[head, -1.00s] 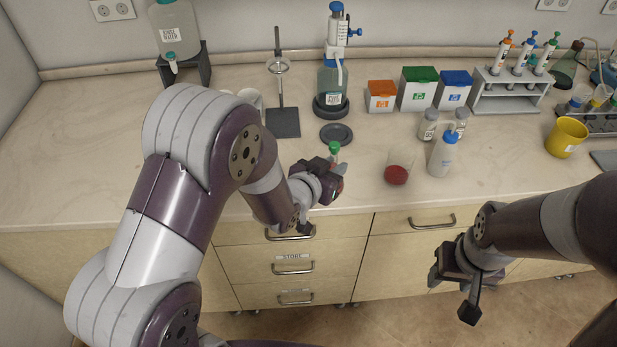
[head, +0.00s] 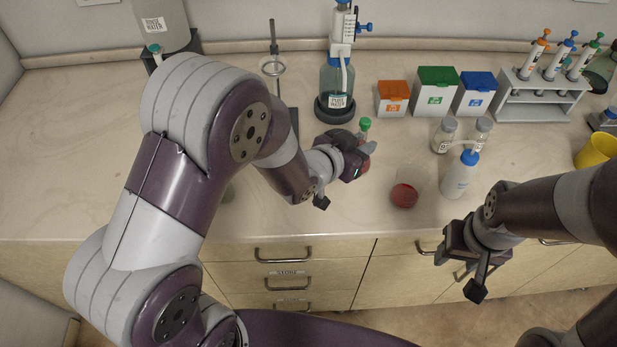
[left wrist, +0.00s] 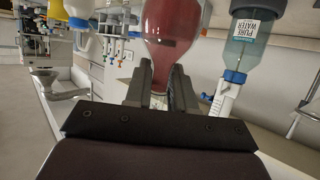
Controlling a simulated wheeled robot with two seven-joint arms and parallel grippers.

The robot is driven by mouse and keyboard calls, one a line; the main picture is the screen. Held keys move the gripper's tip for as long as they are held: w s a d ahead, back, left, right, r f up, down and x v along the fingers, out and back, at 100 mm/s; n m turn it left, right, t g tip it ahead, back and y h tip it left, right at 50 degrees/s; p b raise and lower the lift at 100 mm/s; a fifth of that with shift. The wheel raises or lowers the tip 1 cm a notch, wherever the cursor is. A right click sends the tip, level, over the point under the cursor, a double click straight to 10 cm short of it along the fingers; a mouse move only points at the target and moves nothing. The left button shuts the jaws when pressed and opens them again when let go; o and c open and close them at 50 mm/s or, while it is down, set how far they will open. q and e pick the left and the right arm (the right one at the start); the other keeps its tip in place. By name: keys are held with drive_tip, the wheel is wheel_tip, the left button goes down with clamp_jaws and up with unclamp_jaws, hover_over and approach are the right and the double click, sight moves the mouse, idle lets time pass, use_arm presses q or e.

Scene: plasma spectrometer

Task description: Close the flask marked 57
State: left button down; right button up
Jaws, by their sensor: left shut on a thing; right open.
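My left gripper (head: 364,156) is shut on the neck of a round-bodied glass flask with red liquid, which fills the upper middle of the left wrist view (left wrist: 172,35). That view is upside down. A green stopper (head: 365,124) shows above the gripper in the head view, seemingly at the top of the held flask's neck. The gripper hides most of the flask there, and no 57 mark is readable. My right gripper (head: 478,262) is open and empty in front of the bench edge.
A wash bottle (head: 460,175) and two small bottles stand further right. Behind are the pure water dispenser (head: 337,80), colored boxes (head: 437,92) and a pipette rack (head: 545,100). The front bench is mostly clear.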

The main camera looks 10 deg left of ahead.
use_arm(q)
drive_tip(key=shift+s+r, duration=0.3)
drive_tip(key=shift+s, duration=0.35)
drive_tip(key=a+f+p, duration=0.2)
drive_tip(key=a+f, duration=0.5)
drive_tip(key=a, duration=0.4)
drive_tip(key=shift+w+a, duration=0.35)
use_arm(e)
drive_tip(key=shift+s+r, duration=0.2)
drive_tip(key=shift+r, duration=0.35)
drive_tip(key=shift+s+r, duration=0.2)
drive_tip(key=shift+r, duration=0.35)
use_arm(q)
drive_tip(key=shift+f, duration=0.15)
wheel_tip(320, 180, down, 4)
drive_tip(key=shift+r, duration=0.25)
drive_tip(key=shift+f, duration=0.25)
use_arm(e)
drive_tip(key=shift+r, duration=0.2)
